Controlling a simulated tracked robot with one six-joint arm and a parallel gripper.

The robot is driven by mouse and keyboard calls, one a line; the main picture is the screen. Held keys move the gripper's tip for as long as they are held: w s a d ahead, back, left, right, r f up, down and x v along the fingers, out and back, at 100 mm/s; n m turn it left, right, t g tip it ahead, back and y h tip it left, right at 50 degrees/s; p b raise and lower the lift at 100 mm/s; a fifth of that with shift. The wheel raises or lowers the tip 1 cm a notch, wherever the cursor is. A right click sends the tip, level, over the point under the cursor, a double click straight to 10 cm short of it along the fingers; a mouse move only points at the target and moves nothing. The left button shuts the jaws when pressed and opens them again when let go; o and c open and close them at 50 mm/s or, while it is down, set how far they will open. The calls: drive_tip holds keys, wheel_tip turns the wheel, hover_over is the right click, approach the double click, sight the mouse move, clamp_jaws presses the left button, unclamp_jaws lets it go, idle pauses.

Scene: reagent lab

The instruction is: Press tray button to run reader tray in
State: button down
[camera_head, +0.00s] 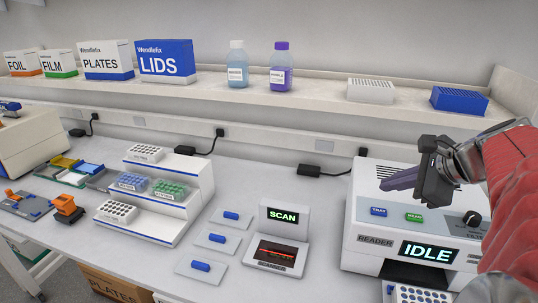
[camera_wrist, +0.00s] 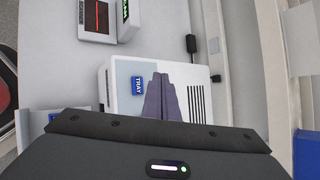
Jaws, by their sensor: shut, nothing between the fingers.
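The reader (camera_head: 375,242) is a white box at the right with a lit "IDLE" display (camera_head: 427,252). Its blue TRAY button (camera_head: 379,211) sits on the sloped front panel, left of the green READ button (camera_head: 413,217). The reader tray (camera_head: 388,290) sticks out at the front, carrying a white well plate (camera_head: 420,295); the frame's bottom edge cuts it off. My gripper (camera_head: 384,184) is shut and empty, above the reader top behind the buttons. In the wrist view, my fingertips (camera_wrist: 159,76) show right of the TRAY button (camera_wrist: 137,85), apart from it. My gripper body hides the READ button there.
A scanner with a "SCAN" display (camera_head: 284,219) stands left of the reader, beside several small pads with blue pieces. A stepped rack (camera_head: 157,195) stands further left. The shelf (camera_head: 310,89) behind holds boxes, two bottles and racks. Bare bench lies between scanner and reader.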

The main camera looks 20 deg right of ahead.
sight(383, 214)
drive_tip(key=shift+f, duration=2.3)
drive_tip(key=shift+f, duration=0.2)
drive_tip(key=shift+f, duration=0.2)
drive_tip(key=shift+f, duration=0.35)
idle(1.0)
idle(0.4)
drive_tip(key=shift+r, duration=3.3)
drive_tip(key=shift+w, duration=0.1)
